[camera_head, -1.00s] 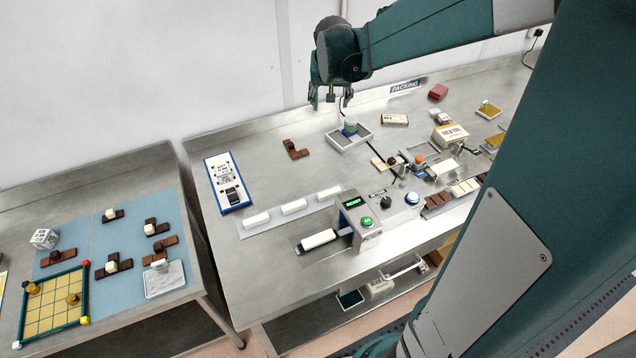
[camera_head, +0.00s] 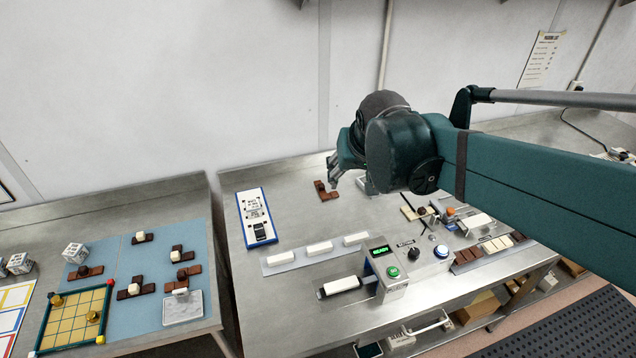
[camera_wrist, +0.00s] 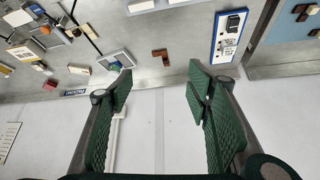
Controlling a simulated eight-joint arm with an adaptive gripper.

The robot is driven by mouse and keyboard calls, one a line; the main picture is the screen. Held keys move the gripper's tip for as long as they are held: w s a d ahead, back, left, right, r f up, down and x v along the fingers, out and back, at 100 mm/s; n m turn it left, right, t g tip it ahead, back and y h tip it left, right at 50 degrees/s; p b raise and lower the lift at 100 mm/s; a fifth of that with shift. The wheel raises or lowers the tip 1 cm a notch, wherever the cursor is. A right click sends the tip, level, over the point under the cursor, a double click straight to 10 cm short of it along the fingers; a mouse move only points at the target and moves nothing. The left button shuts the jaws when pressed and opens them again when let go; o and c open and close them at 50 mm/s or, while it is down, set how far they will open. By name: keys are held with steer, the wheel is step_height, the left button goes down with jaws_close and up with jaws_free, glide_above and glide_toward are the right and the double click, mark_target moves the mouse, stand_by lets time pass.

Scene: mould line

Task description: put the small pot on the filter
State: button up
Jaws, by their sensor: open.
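My gripper (camera_head: 338,172) is above the back of the middle table in the head view, left of its position a second ago. In the wrist view its two fingers (camera_wrist: 161,85) are spread wide with nothing between them. A small square tray (camera_wrist: 116,60) lies on the table beyond the left fingertip in that view. In the head view only a piece of the tray (camera_head: 368,187) shows beneath my gripper. The small pot, seen in that tray earlier, is hidden now in the head view and not clear in the wrist view. I cannot tell which thing is the filter.
A brown block piece (camera_head: 326,190) lies left of the tray. A blue-edged panel (camera_head: 257,217) is further left. A control box (camera_head: 391,268) with a green READY display stands at the front. A strip with white blocks (camera_head: 318,248) lies before bare metal table. The wall is close behind.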

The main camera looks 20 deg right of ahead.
steer(key=s+a+f+n, duration=0.1)
steer(key=s+a, duration=0.2)
steer(key=s, duration=0.4)
steer(key=s+a+f+n+t+y, duration=0.1)
steer(key=s+a+f, duration=0.1)
steer(key=s+a, duration=0.2)
steer(key=shift+s+n, duration=0.3)
steer(key=shift+s, duration=1.25)
steer(key=shift+f, duration=0.1)
step_height(320, 180, down, 12)
steer(key=b, duration=1.1)
steer(key=shift+r+b, duration=0.2)
steer(key=shift+b, duration=0.2)
